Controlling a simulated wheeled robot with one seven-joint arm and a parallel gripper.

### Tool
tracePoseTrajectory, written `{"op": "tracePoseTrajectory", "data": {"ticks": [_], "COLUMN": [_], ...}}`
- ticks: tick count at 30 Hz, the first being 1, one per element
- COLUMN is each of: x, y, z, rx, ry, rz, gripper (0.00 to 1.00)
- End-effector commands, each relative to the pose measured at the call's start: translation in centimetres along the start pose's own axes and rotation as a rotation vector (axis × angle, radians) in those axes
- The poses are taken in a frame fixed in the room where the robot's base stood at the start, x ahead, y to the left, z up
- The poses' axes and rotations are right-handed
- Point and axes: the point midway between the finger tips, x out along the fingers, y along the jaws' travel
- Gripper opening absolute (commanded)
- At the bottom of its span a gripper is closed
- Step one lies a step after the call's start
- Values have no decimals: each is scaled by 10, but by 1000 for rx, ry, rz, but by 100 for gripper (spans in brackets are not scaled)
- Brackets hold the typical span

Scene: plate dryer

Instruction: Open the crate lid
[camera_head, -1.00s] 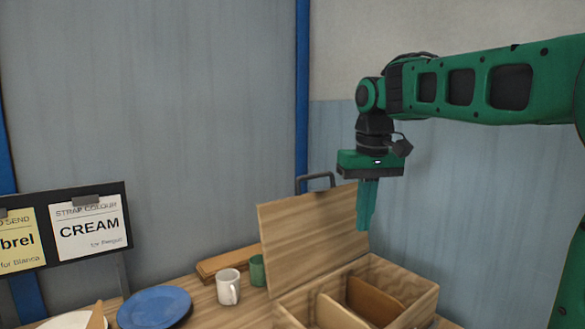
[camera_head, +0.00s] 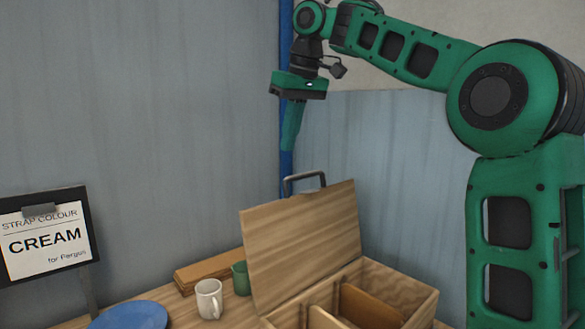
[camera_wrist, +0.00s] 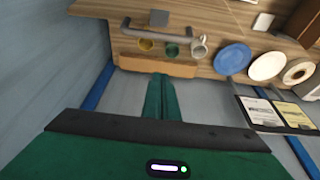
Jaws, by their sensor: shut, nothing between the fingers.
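The wooden crate (camera_head: 425,304) stands at the right of the table in the head view. Its lid (camera_head: 300,238) stands up at the back edge, leaning slightly, with the crate open below. A grey bar handle (camera_head: 304,181) is on the lid's top edge; a grey bar also shows in the wrist view (camera_wrist: 152,32). My gripper (camera_head: 288,149) is above the handle and a little to its left, apart from it. Its fingers are together and empty; they also show in the wrist view (camera_wrist: 161,80). The lid hides part of the crate's back.
A white mug (camera_head: 209,299), a green cup (camera_head: 241,278) and a wooden block (camera_head: 207,270) sit left of the crate. A blue plate (camera_head: 130,316) lies further left. A sign stand (camera_head: 45,240) is at the far left. A blue post (camera_head: 286,60) and wall stand behind.

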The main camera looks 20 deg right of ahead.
Motion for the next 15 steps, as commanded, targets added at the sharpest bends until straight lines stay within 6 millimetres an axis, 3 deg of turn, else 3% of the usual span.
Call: {"op": "tracePoseTrajectory", "data": {"ticks": [15], "x": [43], "y": [-5], "z": [1], "rx": [-5], "ry": [2], "rz": [-2], "gripper": [0]}}
